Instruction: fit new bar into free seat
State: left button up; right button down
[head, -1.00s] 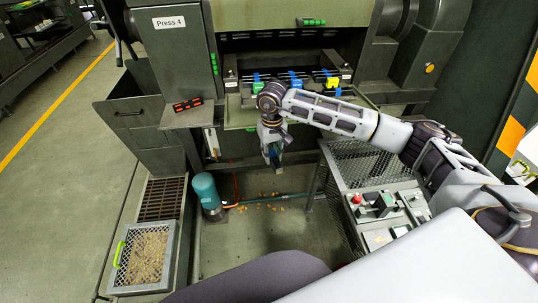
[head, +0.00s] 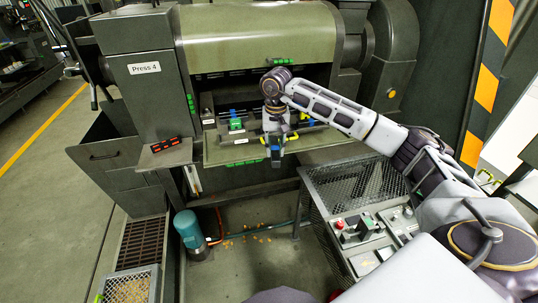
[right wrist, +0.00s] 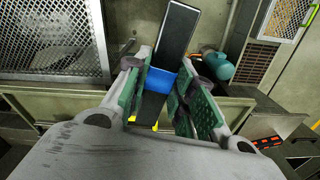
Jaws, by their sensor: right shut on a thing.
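My right gripper (head: 276,146) is in front of the press's opening, over the front ledge. In the right wrist view its green-padded fingers (right wrist: 163,95) are shut on a dark flat bar (right wrist: 177,32) with a blue band (right wrist: 164,80). The bar sticks out beyond the fingertips; its near end is partly hidden. The row of seats lies in the press opening: a green and blue fitting (head: 236,123) shows left of my gripper and a blue one (head: 305,117) right of it. My wrist hides the middle of the row, so I cannot tell which seat is free. My left gripper is not in view.
A mesh-topped stand with a control panel (head: 362,230) is at the right, close below my right arm. A teal cylinder (head: 188,232) stands on the floor. A black device with red marks (head: 165,144) lies on the left shelf. A mesh crate (head: 128,286) is at lower left.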

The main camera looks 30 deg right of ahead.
jog(key=m, duration=0.1)
jog(key=r+m, duration=0.1)
jog(key=d+m, duration=0.1)
jog(key=shift+s+r, duration=0.25)
jog(key=shift+s, duration=0.05)
jog(key=shift+s+d+r+m, duration=0.1)
jog(key=shift+s+m, duration=0.25)
jog(key=shift+m, duration=1.55)
jog(key=shift+s+r+m, duration=0.1)
jog(key=shift+s+m, duration=0.3)
jog(key=shift+m, duration=1.5)
jog(key=shift+s+d+r+m, duration=0.1)
jog(key=shift+s+m, duration=0.25)
jog(key=shift+m, duration=1.55)
jog(key=shift+m, duration=0.5)
jog(key=shift+r, duration=0.1)
